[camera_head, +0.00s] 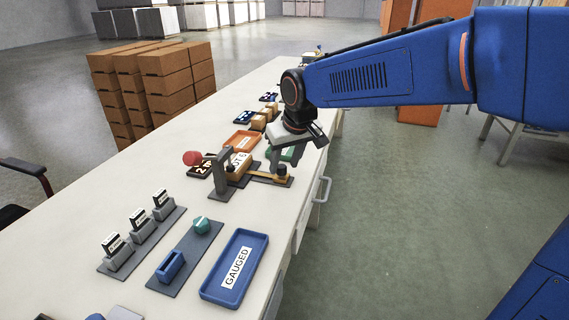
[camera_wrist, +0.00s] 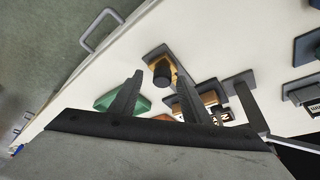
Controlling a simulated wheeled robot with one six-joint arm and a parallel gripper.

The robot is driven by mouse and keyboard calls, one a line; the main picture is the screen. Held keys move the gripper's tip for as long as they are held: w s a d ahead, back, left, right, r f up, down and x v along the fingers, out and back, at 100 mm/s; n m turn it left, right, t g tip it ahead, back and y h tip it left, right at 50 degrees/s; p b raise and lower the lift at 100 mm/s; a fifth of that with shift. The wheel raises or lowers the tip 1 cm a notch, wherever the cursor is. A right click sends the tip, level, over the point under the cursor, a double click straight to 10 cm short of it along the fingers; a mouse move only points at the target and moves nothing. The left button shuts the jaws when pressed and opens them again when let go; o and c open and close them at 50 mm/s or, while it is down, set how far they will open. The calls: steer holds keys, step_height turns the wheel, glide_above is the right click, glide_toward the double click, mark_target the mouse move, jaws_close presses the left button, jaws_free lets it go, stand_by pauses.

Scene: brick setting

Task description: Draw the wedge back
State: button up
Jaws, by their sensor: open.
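A long brass-coloured wedge (camera_head: 262,177) lies low on a grey base, with a dark upright knob (camera_head: 281,173) at its right end. In the wrist view the brass wedge (camera_wrist: 153,63) shows beside the black knob (camera_wrist: 164,74). A grey gauge stand (camera_head: 222,168) with a labelled wooden block (camera_head: 239,167) stands at the wedge's left end. My gripper (camera_head: 284,163) is open just above the knob, fingers pointing down. In the wrist view my gripper (camera_wrist: 158,78) has its fingertips either side of the knob in the picture; I cannot tell whether they touch it.
A blue tray marked GAUGED (camera_head: 234,268) lies nearer on the white bench (camera_head: 165,155). An orange tray (camera_head: 241,140) and a green tray (camera_head: 290,152) lie beyond the stand. A red ball-like knob (camera_head: 192,158) is to its left. The bench's right edge, with a drawer handle (camera_head: 322,190), is close.

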steer(key=v, duration=1.6)
steer(key=shift+s+r, duration=0.25)
steer(key=shift+r, duration=0.1)
steer(key=shift+d, duration=0.15)
steer(key=s+d+f+m+h, duration=0.1)
steer(key=s+d+f+m, duration=0.4)
steer(key=s+d+f, duration=1.6)
steer(key=shift+s+d+t+h, duration=0.4)
steer(key=shift+s+d, duration=0.3)
steer(key=shift+d, duration=0.15)
steer(key=shift+r, duration=0.1)
